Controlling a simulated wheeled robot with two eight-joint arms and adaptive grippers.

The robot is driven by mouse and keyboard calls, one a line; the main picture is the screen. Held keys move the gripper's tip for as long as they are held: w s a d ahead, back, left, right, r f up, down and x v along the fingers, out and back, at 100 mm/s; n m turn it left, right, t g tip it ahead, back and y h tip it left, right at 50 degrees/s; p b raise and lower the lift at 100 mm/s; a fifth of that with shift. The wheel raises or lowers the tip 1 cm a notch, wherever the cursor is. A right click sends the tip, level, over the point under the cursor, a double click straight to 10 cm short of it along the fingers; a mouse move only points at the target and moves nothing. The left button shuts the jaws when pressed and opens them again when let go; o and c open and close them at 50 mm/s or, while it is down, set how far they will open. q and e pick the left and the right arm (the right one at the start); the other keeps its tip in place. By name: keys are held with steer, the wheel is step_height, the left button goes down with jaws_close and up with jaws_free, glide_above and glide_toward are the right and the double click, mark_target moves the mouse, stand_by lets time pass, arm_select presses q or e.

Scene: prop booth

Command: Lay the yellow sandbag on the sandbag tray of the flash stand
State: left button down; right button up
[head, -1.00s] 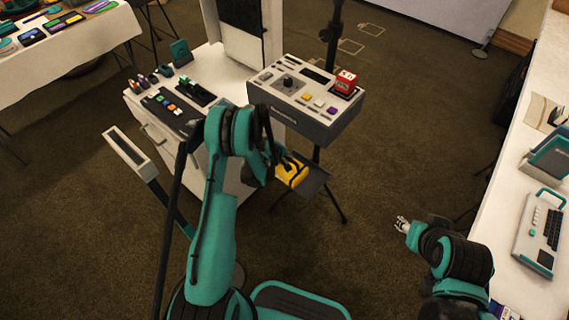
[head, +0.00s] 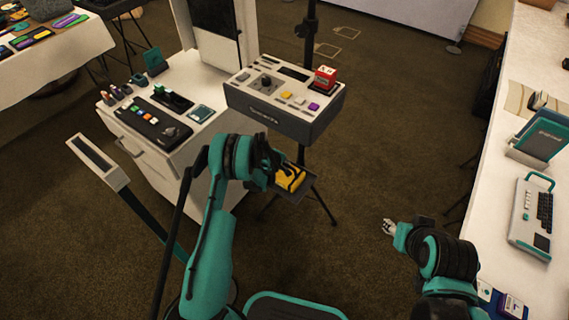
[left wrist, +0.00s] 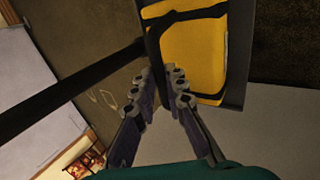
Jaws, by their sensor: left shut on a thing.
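The yellow sandbag (head: 291,177) with black straps is at the dark sandbag tray (head: 299,193), below the control box of the flash stand (head: 305,45). It overlaps the tray; whether it rests fully on it I cannot tell. In the left wrist view the sandbag (left wrist: 190,55) fills the upper middle, with the tray's grey edge (left wrist: 238,60) along its right side. My left gripper (left wrist: 163,75) is shut on the sandbag's black strap; in the head view its fingers are mostly hidden by my wrist. My right gripper (head: 388,227) is empty, low at the right, too small to read.
A white cabinet (head: 165,150) with small devices stands to the left. A white table (head: 500,190) runs along the right. Carpet in front of the tray is free.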

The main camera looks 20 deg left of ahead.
arm_select(q)
steer(key=shift+r, duration=0.15)
steer(key=c, duration=1.9)
jaws_free()
steer(key=o, duration=0.3)
steer(key=shift+o, duration=0.2)
steer(key=p+v, duration=0.4)
steer(key=v, duration=0.8)
